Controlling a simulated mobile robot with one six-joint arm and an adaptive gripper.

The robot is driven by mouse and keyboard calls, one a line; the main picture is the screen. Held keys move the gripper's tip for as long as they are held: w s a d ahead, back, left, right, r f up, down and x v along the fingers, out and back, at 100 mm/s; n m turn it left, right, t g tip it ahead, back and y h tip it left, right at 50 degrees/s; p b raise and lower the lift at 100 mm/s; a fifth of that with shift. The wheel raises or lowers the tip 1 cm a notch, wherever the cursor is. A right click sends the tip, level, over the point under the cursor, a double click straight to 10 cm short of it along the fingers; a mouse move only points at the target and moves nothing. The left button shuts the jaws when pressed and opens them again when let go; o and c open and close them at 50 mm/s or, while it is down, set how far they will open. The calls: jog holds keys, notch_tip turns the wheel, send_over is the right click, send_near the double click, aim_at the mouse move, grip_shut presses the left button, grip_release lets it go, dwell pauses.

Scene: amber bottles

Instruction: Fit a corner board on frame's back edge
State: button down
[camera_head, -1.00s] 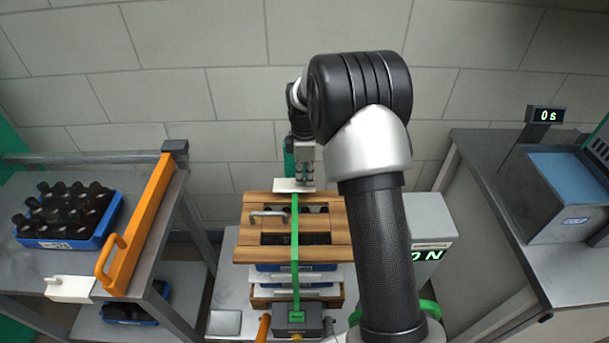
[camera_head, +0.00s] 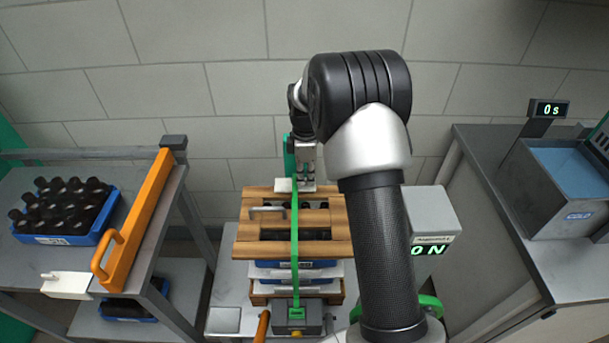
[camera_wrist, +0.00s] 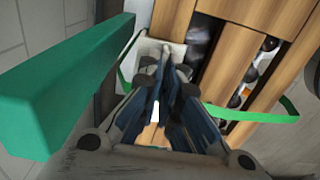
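A white corner board (camera_head: 284,186) is at the back edge of the slatted wooden frame (camera_head: 250,222) on the stack; it also shows in the wrist view (camera_wrist: 176,47). It appears to touch the edge, though full seating cannot be judged. My gripper (camera_head: 306,184) is over it, and in the wrist view its fingertips (camera_wrist: 166,62) are close together around a small part of the board. A green strap (camera_head: 295,235) runs front to back over the frame and passes by the board. A second white corner board (camera_head: 66,286) lies on the left table.
A green post (camera_wrist: 65,85) stands close beside my gripper. A grey strap device (camera_head: 297,318) sits at the stack's front. The left table holds a blue crate of amber bottles (camera_head: 62,238) and an orange handled bar (camera_head: 136,215). A water bath (camera_head: 570,190) is at right.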

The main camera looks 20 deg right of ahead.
jog(key=shift+f+b, duration=0.5)
jog(key=shift+f, duration=0.45)
dwell(0.5)
jog(key=c, duration=1.7)
grip_release()
jog(key=shift+r, duration=0.1)
jog(key=shift+r+p, duration=2.8)
jog(key=shift+r, duration=0.65)
